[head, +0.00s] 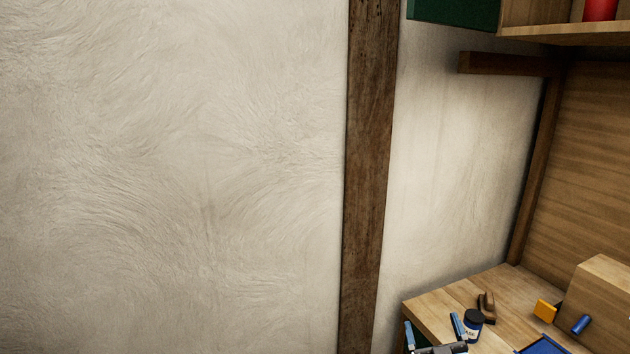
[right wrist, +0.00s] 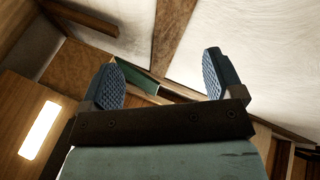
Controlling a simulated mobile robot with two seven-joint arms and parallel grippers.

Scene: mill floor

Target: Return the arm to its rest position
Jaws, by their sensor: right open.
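My right gripper (head: 432,322) shows at the bottom edge of the head view, over the near left corner of the wooden bench. Its two blue fingers stand apart with nothing between them. In the right wrist view the same gripper (right wrist: 160,75) has its ridged finger pads spread wide and empty. Most of the right arm is out of the head view. My left gripper and left arm are not in view.
The bench (head: 437,301) holds a dark labelled jar (head: 473,325) close to the right finger, a brown wooden object (head: 487,307), a yellow block (head: 545,311), a blue cylinder (head: 581,324), a blue tray (head: 543,346) and a wooden box (head: 603,290). A shelf (head: 560,34) hangs above.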

